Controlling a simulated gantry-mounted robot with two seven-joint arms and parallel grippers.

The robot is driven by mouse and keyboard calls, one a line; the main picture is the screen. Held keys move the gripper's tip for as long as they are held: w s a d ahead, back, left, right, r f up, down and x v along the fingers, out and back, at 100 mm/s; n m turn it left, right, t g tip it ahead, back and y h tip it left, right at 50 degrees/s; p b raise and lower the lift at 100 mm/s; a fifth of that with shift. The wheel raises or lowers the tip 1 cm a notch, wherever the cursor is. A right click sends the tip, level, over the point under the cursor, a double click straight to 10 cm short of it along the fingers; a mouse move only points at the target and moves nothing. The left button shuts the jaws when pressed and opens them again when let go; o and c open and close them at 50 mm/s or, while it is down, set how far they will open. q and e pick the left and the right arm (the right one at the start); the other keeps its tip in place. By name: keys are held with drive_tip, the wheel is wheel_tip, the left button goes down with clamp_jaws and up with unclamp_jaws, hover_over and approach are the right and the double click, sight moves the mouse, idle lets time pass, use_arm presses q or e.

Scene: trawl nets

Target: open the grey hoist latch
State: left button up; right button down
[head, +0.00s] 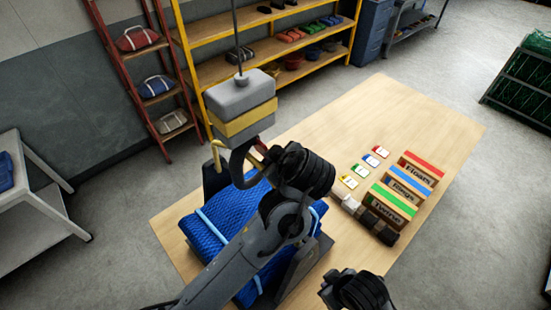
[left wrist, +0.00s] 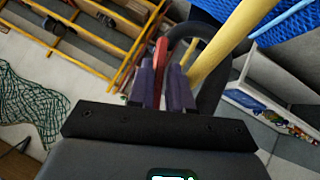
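The hoist is a grey block with a yellow band (head: 243,108), hanging on a cable over the table. A dark hook (head: 237,165) hangs beneath it and also shows in the left wrist view (left wrist: 222,45). A narrow red latch lever (left wrist: 161,52) is at the hook's mouth. My left gripper (left wrist: 166,80) is at the hook, its two dark fingers close together with the red lever between them; it appears shut on the lever. In the head view my left wrist partly hides the hook and latch. My right wrist is at the bottom edge of the head view; its fingers are hidden.
A blue net bundle (head: 222,218) with light blue straps lies on the table beneath the hook. A yellow bar (left wrist: 232,42) passes close beside my left fingers. Labelled boxes (head: 405,187), cards and dark rolls stand on the right. The table's far end (head: 400,110) is clear.

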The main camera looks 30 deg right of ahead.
use_arm(q)
clamp_jaws()
drive_tip(key=shift+r, duration=0.1)
idle(1.1)
